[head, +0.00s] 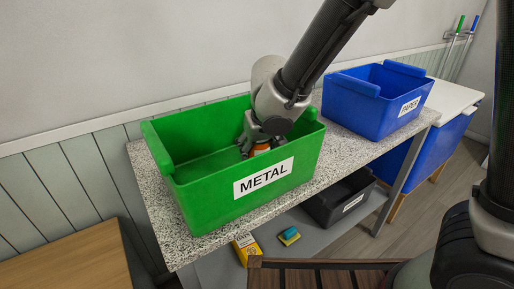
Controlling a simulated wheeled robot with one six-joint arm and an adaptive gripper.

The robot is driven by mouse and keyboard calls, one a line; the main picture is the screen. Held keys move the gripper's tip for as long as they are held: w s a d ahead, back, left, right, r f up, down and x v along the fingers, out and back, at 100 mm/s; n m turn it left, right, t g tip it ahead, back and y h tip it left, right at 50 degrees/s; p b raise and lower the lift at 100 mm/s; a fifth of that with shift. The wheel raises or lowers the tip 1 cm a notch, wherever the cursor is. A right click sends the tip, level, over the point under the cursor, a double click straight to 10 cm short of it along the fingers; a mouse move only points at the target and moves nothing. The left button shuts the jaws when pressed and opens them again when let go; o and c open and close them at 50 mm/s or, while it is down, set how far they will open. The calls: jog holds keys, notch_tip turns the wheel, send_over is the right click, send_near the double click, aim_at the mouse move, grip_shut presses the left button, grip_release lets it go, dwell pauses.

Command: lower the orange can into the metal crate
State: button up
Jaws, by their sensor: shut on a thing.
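The metal crate (185,203) is a green open bin with a white METAL label on its front wall. It stands on a speckled grey counter. My gripper (256,142) reaches down inside the crate from above, towards its right half. It is shut on the orange can (261,148). Only a small part of the can shows between the fingers and the front wall's rim. The can's lower part is hidden by the front wall, so I cannot tell whether it touches the crate's floor.
A blue PAPER crate (345,101) stands right of the green one on the counter (163,209). A black labelled bin (322,214), a yellow box (246,246) and a blue-and-yellow sponge-like thing (289,236) are lower down. The wall runs close behind the counter.

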jog(key=o, duration=1.2)
